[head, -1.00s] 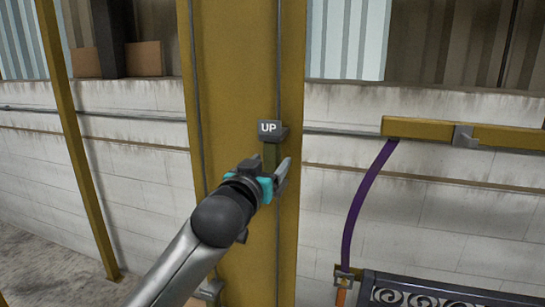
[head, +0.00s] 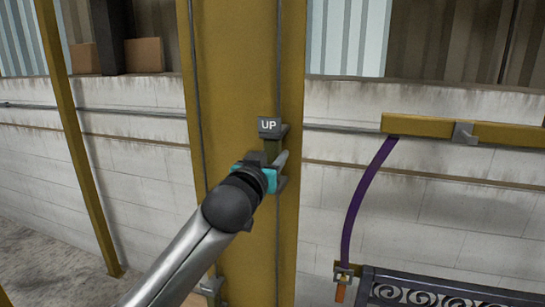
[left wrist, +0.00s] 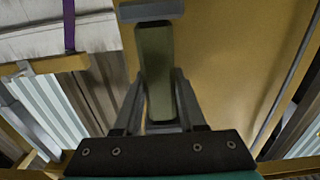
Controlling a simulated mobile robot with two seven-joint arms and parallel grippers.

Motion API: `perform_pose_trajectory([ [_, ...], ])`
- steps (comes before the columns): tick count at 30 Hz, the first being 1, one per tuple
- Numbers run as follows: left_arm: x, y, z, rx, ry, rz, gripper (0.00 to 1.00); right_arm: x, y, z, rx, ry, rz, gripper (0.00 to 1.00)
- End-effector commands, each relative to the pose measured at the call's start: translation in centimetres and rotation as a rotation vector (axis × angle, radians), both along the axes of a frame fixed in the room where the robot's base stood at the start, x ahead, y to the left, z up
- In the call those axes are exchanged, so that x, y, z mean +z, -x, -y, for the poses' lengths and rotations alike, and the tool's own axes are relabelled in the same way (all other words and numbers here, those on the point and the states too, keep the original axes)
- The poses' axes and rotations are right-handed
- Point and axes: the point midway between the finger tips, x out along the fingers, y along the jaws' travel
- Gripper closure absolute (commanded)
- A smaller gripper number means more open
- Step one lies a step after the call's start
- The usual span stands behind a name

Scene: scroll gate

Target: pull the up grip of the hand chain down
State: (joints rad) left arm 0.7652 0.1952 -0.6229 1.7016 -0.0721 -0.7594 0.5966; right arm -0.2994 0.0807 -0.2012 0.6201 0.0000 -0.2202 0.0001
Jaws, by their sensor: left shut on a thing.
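The up grip is an olive-green bar (head: 272,146) under a grey block marked "UP" (head: 269,126), on the hand chain along the front of a yellow column. My left gripper (head: 278,168) is shut on this bar just below the block and hides its lower part in the head view. In the left wrist view the green bar (left wrist: 155,70) stands between the two fingers of my left gripper (left wrist: 157,100), with a grey end piece (left wrist: 150,11) beyond it. My right gripper is not in view.
The yellow column (head: 235,80) stands directly behind the grip. To the right are a yellow beam (head: 430,126), a hanging purple strap (head: 358,200) and a dark ornamented panel (head: 440,292). A thin yellow post (head: 75,140) stands left. A pale block wall is behind.

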Motion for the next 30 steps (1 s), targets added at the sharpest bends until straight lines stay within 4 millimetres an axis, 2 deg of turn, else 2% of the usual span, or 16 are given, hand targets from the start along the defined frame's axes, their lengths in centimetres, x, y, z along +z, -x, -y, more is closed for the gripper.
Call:
perform_pose_trajectory([
  [1, -0.01, 0.02, 0.02, 0.000, 0.000, 0.000, 0.74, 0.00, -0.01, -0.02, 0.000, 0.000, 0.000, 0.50],
  [8, -0.03, 0.02, 0.03, -0.001, 0.000, 0.000, 1.00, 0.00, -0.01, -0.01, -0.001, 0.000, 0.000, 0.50],
  [30, -0.06, 0.02, 0.03, -0.001, 0.000, -0.001, 1.00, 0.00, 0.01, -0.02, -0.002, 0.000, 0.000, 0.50],
])
